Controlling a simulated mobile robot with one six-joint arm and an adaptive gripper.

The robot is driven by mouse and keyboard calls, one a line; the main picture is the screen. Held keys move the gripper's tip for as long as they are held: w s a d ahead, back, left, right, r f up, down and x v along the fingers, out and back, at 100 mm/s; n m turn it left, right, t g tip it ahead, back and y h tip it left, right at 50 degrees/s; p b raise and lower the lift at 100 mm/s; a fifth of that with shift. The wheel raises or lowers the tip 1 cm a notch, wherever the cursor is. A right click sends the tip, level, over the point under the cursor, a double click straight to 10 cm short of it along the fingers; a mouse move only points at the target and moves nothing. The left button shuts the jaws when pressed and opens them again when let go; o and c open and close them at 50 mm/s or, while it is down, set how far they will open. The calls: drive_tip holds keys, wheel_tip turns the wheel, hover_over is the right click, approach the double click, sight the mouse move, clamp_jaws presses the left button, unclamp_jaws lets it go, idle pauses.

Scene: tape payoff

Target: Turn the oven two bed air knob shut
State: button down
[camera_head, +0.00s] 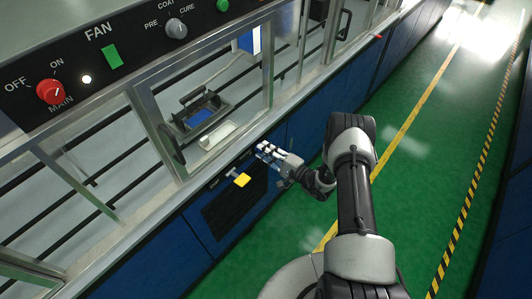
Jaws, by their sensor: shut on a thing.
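My gripper (265,150) is at the blue cabinet front (277,135), just below the pale ledge. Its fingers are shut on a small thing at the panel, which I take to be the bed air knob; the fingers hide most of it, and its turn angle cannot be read. A yellow piece (242,180) with a small pale metal part sits on the cabinet front to the lower left of my gripper, apart from the fingers. No readable label shows there.
A black panel above carries a red MAIN knob (50,91), a green FAN button (112,56) and a grey knob (176,28). Metal frames and rails (158,128) stand behind the ledge. A dark grille (225,212) is below. The green floor (420,160) is clear to the right.

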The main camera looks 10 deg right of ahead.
drive_tip(key=shift+n+b, duration=0.5)
drive_tip(key=shift+n, duration=1.7)
drive_tip(key=c, duration=1.3)
unclamp_jaws()
drive_tip(key=v, duration=1.2)
drive_tip(key=shift+a, duration=0.1)
